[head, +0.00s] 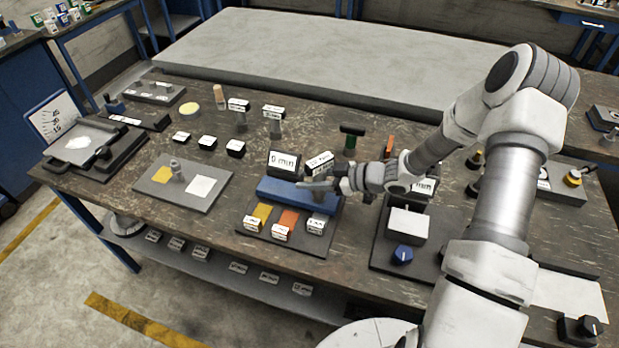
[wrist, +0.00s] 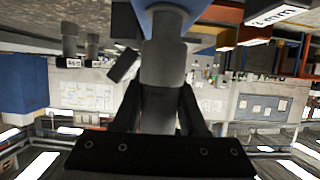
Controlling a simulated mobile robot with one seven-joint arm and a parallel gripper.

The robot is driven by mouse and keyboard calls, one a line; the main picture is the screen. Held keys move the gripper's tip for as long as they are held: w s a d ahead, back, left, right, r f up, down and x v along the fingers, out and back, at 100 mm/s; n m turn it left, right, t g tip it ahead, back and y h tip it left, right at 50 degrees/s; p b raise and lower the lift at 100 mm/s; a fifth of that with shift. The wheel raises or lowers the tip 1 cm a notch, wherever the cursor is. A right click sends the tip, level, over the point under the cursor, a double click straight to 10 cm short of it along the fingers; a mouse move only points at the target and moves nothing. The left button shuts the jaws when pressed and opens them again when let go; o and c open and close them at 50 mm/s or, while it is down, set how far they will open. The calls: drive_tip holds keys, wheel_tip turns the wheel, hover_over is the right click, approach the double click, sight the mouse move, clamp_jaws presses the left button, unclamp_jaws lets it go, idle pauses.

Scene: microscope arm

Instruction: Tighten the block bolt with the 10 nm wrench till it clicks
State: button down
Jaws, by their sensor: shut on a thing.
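The blue block (head: 285,192) lies on a dark plate near the middle of the bench. My gripper (head: 337,180) is at its right end, reaching in from the right, and is shut on a grey tool, apparently the wrench (head: 314,185). The tool lies roughly level over the block's right part. In the wrist view my gripper (wrist: 160,105) has its dark fingers around the wide grey shaft of the wrench (wrist: 165,62), with blue beyond it. A white tag (head: 320,160) stands just behind; its print is blurred. I cannot make out the block bolt, or whether the tool touches it.
A display (head: 284,161) stands behind the block. Yellow, orange and grey pads with white labels (head: 282,232) lie in front.

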drive_tip(key=shift+f+b, duration=0.75)
drive_tip(key=shift+f, duration=0.3)
drive_tip(key=shift+m+t, duration=0.3)
drive_tip(key=shift+w+m+t+h+b, duration=0.1)
drive_tip(key=shift+m+t+h+b, duration=0.3)
drive_tip(key=shift+b, duration=0.15)
drive_tip(key=shift+w+m+t+b, duration=0.1)
drive_tip(key=shift+m+t+b, duration=0.2)
drive_tip(key=shift+w+d+m+t+h+b, duration=0.15)
drive_tip(key=shift+d+m+t+h+b, duration=0.05)
drive_tip(key=shift+m+t+h+b, duration=0.85)
drive_tip(key=shift+w+m+t+h+b, duration=0.15)
drive_tip(key=shift+m+t+h+b, duration=0.5)
drive_tip(key=shift+b, duration=0.7)
drive_tip(key=shift+w+d+r+m+t+h+b, duration=0.15)
drive_tip(key=shift+m+t+h+b, duration=0.2)
drive_tip(key=shift+m+h+b, duration=0.25)
drive_tip(key=shift+d+f+m+t+h+b, duration=0.15)
drive_tip(key=shift+m+t+h+b, duration=0.2)
drive_tip(key=shift+m+h+b, duration=0.25)
